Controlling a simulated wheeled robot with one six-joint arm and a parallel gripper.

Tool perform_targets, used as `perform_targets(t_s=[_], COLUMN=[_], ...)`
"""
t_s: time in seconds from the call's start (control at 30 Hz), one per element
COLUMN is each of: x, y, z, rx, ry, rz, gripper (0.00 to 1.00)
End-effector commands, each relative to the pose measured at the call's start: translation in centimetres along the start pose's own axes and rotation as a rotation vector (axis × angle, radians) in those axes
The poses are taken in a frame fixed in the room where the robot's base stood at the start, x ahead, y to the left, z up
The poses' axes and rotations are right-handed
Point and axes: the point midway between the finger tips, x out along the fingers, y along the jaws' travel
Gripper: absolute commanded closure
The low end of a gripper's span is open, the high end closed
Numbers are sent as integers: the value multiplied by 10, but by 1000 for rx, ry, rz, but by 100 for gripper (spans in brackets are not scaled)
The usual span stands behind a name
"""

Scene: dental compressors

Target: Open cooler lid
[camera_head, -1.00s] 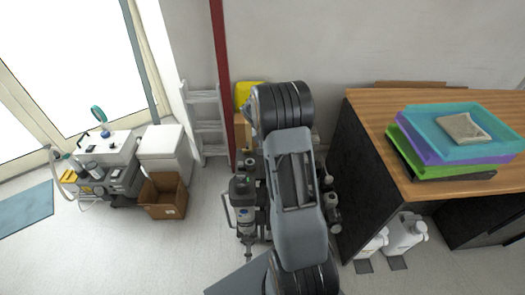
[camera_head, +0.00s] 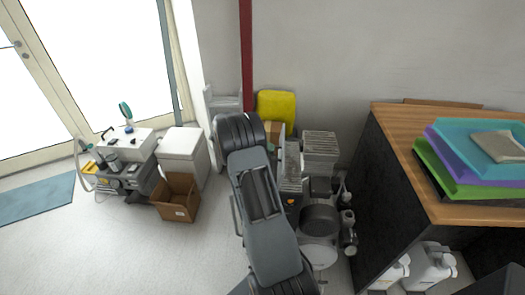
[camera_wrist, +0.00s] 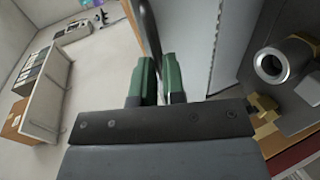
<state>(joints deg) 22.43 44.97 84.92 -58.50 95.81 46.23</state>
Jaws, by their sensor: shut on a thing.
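A white box-shaped chest, which I take for the cooler (camera_head: 182,152), stands on the floor at the left in the head view. Its top looks flat and shut. My gripper is hidden behind my own arm in the head view. In the wrist view my gripper (camera_wrist: 166,82) shows two green fingers close together, with a thin dark curved bar (camera_wrist: 150,28) rising between them. The fingers are shut on this bar; I cannot tell what it belongs to. The chest cannot be made out for sure in the wrist view.
An open cardboard box (camera_head: 175,199) stands in front of the chest, with an equipment cart (camera_head: 125,165) to its left. Compressor equipment (camera_head: 319,215) stands right of my arm, a yellow chair back (camera_head: 276,108) behind. A wooden-topped desk (camera_head: 400,125) is at the right.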

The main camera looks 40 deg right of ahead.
Motion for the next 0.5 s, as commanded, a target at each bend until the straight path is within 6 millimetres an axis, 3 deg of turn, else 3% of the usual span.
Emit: perform_targets(t_s=[0.5], x=[-3], y=[-6], z=[5], rx=[3], ry=[7], rz=[95], gripper=[100])
